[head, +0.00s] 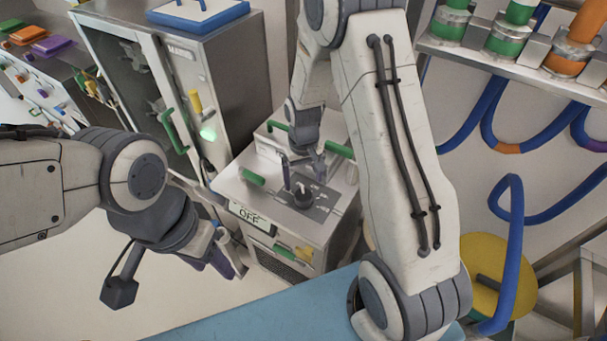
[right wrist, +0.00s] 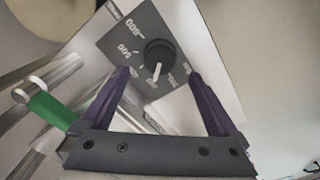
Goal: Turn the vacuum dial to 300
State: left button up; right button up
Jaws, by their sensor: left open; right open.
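The vacuum dial (head: 303,197) is a round black knob on a dark scale plate, on top of a grey-white machine (head: 285,225). In the right wrist view the dial (right wrist: 160,52) has a white pointer aimed down toward the gripper's base. Numbers ring it, tilted and too blurred to read surely. My right gripper (head: 304,168) is above the plate, near the dial. In its wrist view its purple fingers (right wrist: 158,75) are open, one tip on each side just below the knob, with nothing between them gripped. My left gripper (head: 225,262) is open and empty, left of the machine.
A metal cabinet (head: 225,75) with a glass door stands behind left. Blue hoses (head: 515,215) hang at the right. A blue surface (head: 265,312) lies at the bottom.

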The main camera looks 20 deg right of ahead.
aim_at(302, 195)
jog(key=shift+r, duration=1.45)
jog(key=s+a+r+n, duration=0.4)
jog(key=s+a+r, duration=0.5)
jog(key=a, duration=0.2)
jog(key=s+a+r+n, duration=0.1)
jog(key=s+r, duration=0.1)
jog(key=s, duration=0.5)
jog(key=s+a+r+n+y+b, duration=0.1)
jog(key=s+a+r+n, duration=0.1)
jog(key=s, duration=0.5)
jog(key=shift+s+r+n, duration=0.3)
jog(key=shift+s+r, duration=0.1)
jog(key=shift+r, duration=0.15)
